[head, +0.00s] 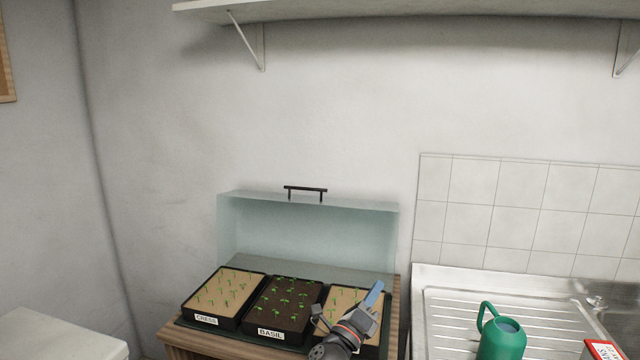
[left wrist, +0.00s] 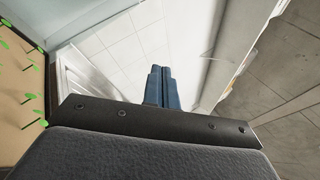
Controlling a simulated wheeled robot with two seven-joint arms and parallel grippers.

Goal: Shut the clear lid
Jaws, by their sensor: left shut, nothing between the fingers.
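The clear lid (head: 300,232) stands open and upright at the back of the seedling trays, against the wall. Its black handle (head: 305,189) is on its top edge. My left gripper (head: 375,292) is over the right-hand seedling tray in the head view, below and right of the handle and apart from it. Its blue fingers (left wrist: 158,86) are shut together with nothing between them in the left wrist view. The right gripper is not in view.
A tray labelled CRESS (head: 205,320) and one labelled BASIL (head: 270,335) hold seedlings on a wooden bench. At right are a metal sink drainer (head: 450,300), a green watering can (head: 502,340) and a red and white packet (head: 603,350). A shelf (head: 400,12) hangs above.

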